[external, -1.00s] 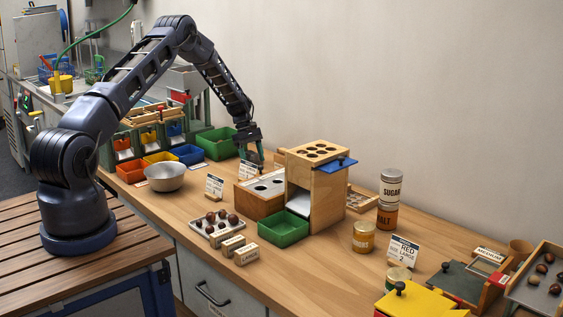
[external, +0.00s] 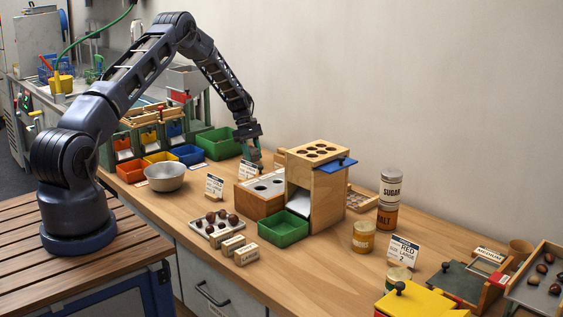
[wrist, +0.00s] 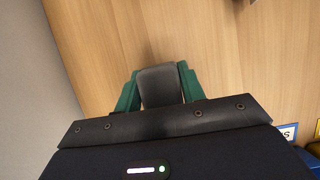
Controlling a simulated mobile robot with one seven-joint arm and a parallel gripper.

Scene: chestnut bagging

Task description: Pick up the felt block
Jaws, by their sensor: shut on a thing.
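The felt block (wrist: 160,86) is a dark grey, rounded block in the middle of the wrist view. My gripper (wrist: 158,74) has its green fingers on both sides of it and is shut on it. In the external view my gripper (external: 255,161) is low behind the wooden box with round holes, near the back of the bench. The block cannot be made out there. Bare wood shows around the block in the wrist view; I cannot tell whether it touches the bench.
A wooden box with round holes (external: 244,201) and a taller wooden dispenser (external: 301,191) stand just in front and to the right of my gripper. A green bin (external: 214,146) is to the left. A label card (external: 246,170) stands close by. A metal bowl (external: 166,180) is further left.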

